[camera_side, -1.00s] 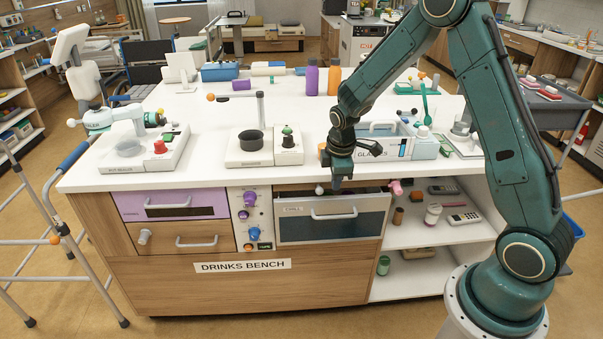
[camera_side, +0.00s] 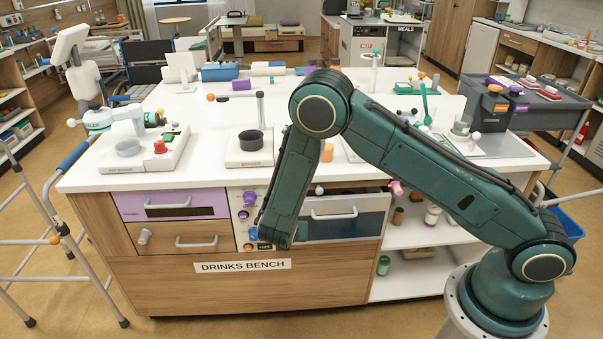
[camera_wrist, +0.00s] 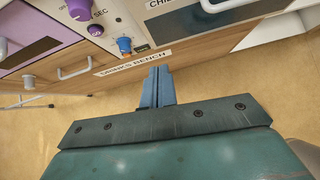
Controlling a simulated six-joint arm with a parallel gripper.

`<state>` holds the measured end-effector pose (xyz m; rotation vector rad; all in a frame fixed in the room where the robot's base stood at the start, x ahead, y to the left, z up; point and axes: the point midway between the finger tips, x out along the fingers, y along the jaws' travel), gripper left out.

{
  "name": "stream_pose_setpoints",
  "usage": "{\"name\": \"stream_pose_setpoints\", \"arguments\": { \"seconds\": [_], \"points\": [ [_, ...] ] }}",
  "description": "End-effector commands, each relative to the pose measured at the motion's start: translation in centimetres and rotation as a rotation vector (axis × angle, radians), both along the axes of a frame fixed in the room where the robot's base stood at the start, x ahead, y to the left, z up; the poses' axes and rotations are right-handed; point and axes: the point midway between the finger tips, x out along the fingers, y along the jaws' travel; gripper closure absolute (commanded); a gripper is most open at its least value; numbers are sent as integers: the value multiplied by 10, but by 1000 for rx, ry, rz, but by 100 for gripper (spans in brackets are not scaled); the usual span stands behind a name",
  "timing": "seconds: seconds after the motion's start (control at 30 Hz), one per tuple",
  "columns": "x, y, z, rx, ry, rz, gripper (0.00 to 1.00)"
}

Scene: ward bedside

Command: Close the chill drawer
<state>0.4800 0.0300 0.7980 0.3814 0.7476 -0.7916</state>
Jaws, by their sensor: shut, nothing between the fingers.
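The chill drawer (camera_side: 347,224) has a grey-blue front with a pale bar handle, on the right of the bench front. A dark gap shows above its front, so it stands out partly open. My arm covers its left end in the side view. In the wrist view part of the drawer front (camera_wrist: 205,20) and its handle (camera_wrist: 228,4) show at the top edge. My gripper (camera_wrist: 158,72) is shut and empty, in front of the bench and below the drawer front, apart from it. In the side view my forearm hides its fingers.
A panel with purple and blue knobs (camera_side: 251,213) is left of the drawer. Further left are a lilac drawer (camera_side: 172,203) and a wooden drawer (camera_side: 180,238). Open shelves (camera_side: 425,233) are on the right. The floor before the bench (camera_wrist: 225,85) is clear.

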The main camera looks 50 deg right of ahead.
Motion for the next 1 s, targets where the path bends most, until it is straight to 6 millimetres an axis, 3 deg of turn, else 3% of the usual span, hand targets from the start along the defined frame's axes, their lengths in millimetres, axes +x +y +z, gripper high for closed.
{"name": "stream_pose_setpoints", "arguments": {
  "seconds": [0.13, 0.47, 1.0],
  "points": [
    [1, 9, -3, -46, 7, 69, 100],
    [3, 7, -7, -50, 7, 71, 100],
    [35, -26, -52, -48, 8, 67, 100]
  ]
}}
